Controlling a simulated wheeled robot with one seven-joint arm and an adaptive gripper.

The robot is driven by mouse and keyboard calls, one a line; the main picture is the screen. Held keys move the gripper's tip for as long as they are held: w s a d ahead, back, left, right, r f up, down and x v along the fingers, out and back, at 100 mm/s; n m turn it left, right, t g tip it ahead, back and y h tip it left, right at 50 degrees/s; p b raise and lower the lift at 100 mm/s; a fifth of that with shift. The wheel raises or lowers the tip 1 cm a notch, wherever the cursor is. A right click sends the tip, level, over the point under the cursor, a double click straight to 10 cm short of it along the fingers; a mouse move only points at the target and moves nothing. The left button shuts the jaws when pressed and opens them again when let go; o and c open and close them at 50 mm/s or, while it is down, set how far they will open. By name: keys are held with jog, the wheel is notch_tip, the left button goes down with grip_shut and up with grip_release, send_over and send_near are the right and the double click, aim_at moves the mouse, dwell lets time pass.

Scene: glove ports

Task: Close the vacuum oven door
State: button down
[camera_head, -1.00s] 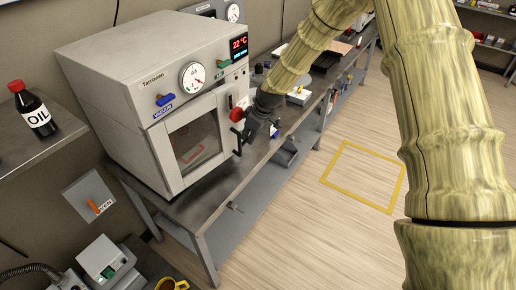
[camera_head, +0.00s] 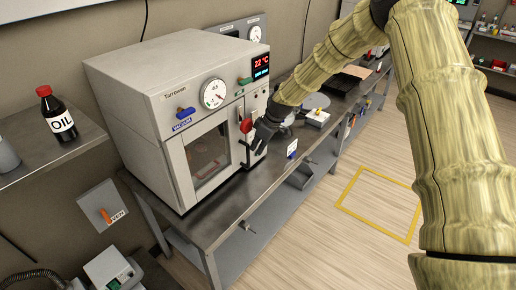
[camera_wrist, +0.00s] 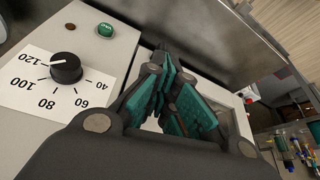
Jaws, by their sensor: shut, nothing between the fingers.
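The vacuum oven (camera_head: 130,95) is a pale grey box on a metal bench, with a gauge and a red 22 °C display on its front. Its windowed door (camera_head: 183,165) looks almost flush with the front; whether it is fully closed I cannot tell. A red knob (camera_head: 246,125) sits at the door's right side. My gripper (camera_head: 258,147) is beside that knob, in front of the oven's right side, and partly hides the handle area. In the wrist view my gripper (camera_wrist: 170,58) has its teal-padded fingers together and empty, close to a pale panel; contact is unclear.
A black temperature dial (camera_wrist: 66,68) and a green button (camera_wrist: 105,30) are left of the fingers. An oil bottle (camera_head: 55,115) stands on the left shelf. The floor by the yellow square (camera_head: 378,205) is clear.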

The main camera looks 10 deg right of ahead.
jog(key=shift+w+a+r, duration=0.1)
jog(key=shift+a+r, duration=0.05)
jog(key=shift+s+d+r+b, duration=2)
jog(key=shift+s+d+r, duration=0.85)
jog(key=shift+r, duration=1.65)
jog(key=s+a+f+m+g+b, duration=0.1)
jog(key=s+f+m, duration=0.1)
jog(key=s+f, duration=0.65)
jog(key=s+a+f+m+h, duration=0.15)
jog(key=s+f, duration=0.45)
jog(key=f, duration=0.6)
jog(key=s+a+f+m+g+b, duration=0.1)
jog(key=s+a+f+m, duration=0.1)
jog(key=s+f, duration=0.7)
jog(key=s+f+m, duration=0.1)
jog(key=s+f, duration=0.3)
jog(key=s, duration=0.5)
jog(key=s+d+f+m+h, duration=0.1)
jog(key=s+f, duration=0.3)
jog(key=s, duration=0.5)
jog(key=s+d+f+m+h+b, duration=0.1)
jog(key=s+f+m, duration=0.2)
jog(key=s, duration=0.6)
jog(key=shift+s+f+g, duration=0.4)
jog(key=shift+f, duration=0.1)
